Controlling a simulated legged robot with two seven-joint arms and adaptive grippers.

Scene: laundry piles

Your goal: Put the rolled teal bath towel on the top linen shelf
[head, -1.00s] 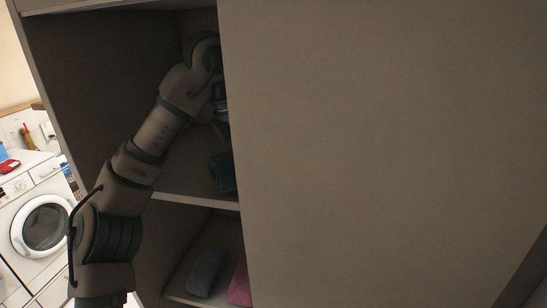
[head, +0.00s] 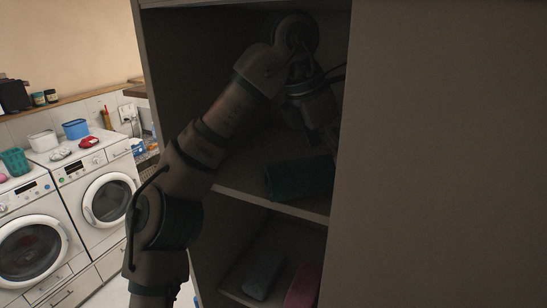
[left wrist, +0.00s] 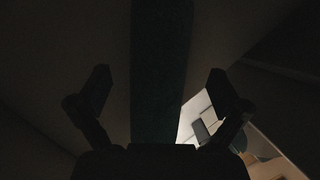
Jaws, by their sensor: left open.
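The rolled teal bath towel (head: 300,179) lies on the upper shelf board (head: 243,195) of the linen cabinet, dark in the shade. My left arm reaches into this compartment, and my left gripper (head: 328,132) points down above the towel. In the left wrist view the towel (left wrist: 160,60) runs as a dark teal band between the two spread fingers of the left gripper (left wrist: 158,82). The fingers are open and apart from it. The cabinet's side panel hides the towel's right end in the head view. My right gripper is not in view.
The lower compartment holds a grey roll (head: 264,275) and a pink roll (head: 303,286). The cabinet's broad side panel (head: 440,160) blocks the right. Two white washing machines (head: 95,195) stand at the left.

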